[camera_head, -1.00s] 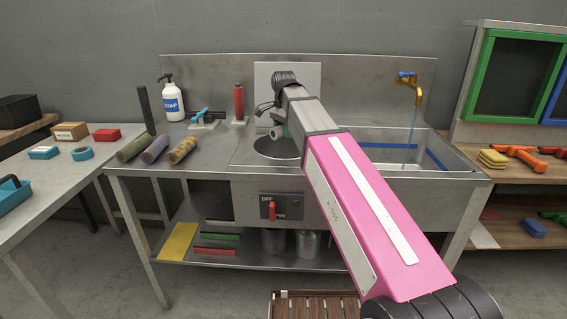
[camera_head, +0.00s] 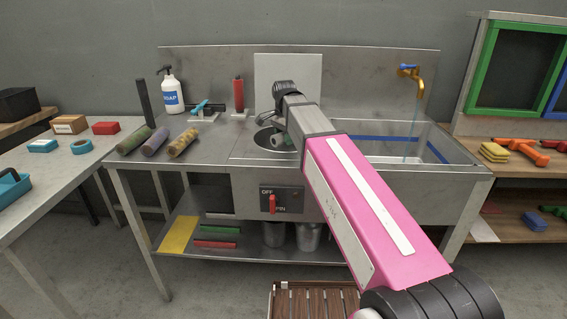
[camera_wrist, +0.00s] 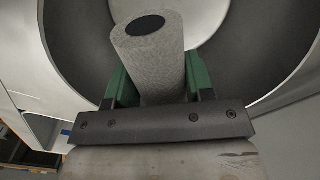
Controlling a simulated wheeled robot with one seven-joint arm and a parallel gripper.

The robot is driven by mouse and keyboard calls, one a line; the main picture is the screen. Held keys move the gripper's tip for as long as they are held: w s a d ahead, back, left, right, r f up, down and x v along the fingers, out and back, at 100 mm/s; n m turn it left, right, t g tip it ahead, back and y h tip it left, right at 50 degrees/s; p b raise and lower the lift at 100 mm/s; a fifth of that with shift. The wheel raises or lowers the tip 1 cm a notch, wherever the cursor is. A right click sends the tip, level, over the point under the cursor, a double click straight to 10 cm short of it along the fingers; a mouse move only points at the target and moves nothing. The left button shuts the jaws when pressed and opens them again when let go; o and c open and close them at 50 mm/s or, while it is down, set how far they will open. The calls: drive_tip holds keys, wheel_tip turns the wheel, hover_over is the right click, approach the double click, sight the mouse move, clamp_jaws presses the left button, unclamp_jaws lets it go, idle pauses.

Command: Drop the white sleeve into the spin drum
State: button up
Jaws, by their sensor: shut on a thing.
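The white sleeve (camera_wrist: 155,58), a pale fuzzy tube with a dark hollow end, is held in my gripper (camera_wrist: 160,82). The green fingers are shut on its sides. In the wrist view the sleeve is over the round opening of the spin drum (camera_wrist: 245,55), whose grey inner wall curves around it. In the head view my gripper (camera_head: 279,137) is at the drum opening (camera_head: 262,140) in the counter, pointing down. The sleeve cannot be made out there. I cannot tell how far it reaches into the drum.
A red OFF/SPIN switch (camera_head: 272,204) is on the counter front. The lid (camera_head: 310,80) stands upright behind the opening. Several coloured rollers (camera_head: 154,141) lie on the left counter, with a soap bottle (camera_head: 171,95) behind. A sink (camera_head: 395,143) with a running tap is on the right.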

drive_tip(key=o, duration=1)
wheel_tip(320, 180, up, 10)
drive_tip(key=shift+r, duration=0.4)
drive_tip(key=shift+s, duration=0.1)
